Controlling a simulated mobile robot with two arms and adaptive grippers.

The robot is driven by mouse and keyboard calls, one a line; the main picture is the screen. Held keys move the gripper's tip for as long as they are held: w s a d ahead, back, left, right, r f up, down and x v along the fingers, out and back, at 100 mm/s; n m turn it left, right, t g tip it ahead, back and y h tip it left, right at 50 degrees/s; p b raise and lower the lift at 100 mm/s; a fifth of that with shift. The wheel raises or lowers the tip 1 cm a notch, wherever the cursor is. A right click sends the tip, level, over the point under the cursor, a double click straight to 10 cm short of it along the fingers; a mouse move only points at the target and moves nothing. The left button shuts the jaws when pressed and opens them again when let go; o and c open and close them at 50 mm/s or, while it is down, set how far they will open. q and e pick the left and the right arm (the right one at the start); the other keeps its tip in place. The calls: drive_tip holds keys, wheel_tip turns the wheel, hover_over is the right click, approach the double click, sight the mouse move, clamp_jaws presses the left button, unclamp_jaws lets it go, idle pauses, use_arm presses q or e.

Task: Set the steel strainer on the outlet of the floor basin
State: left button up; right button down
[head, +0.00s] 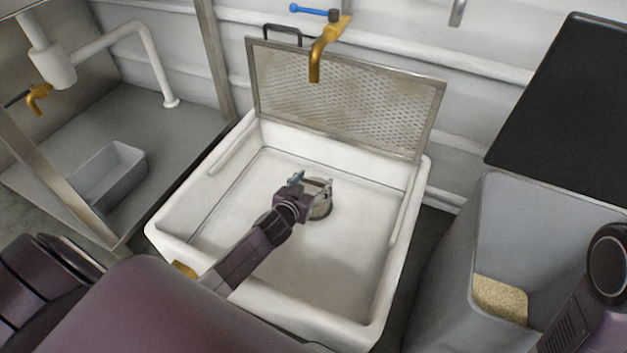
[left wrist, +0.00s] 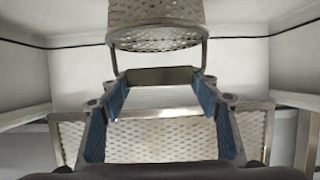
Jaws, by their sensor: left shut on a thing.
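The white floor basin (head: 398,285) stands in the middle of the head view. My left gripper (head: 314,186) is inside it, over the middle of its floor. The steel strainer (head: 321,209) is a small perforated cup at the fingertips. In the left wrist view the strainer (left wrist: 155,32) shows at the top, and my left gripper (left wrist: 160,85) with blue pads is shut on its handle. I cannot tell whether the strainer touches the basin floor. The outlet cannot be made out; the strainer and gripper cover that area. My right gripper is not in view.
A perforated screen (head: 345,98) stands upright at the basin's back edge, below a brass tap (head: 321,55). A grey bin (head: 530,225) with tan grains (head: 500,299) stands right. A grey tub (head: 112,176) lies left. The basin floor around my gripper is clear.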

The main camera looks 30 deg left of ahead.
use_arm(q)
drive_tip(key=shift+r, duration=0.1)
drive_tip(key=o, duration=1.7)
drive_tip(key=shift+c, duration=0.2)
drive_tip(key=v, duration=1.2)
drive_tip(key=shift+r, duration=0.1)
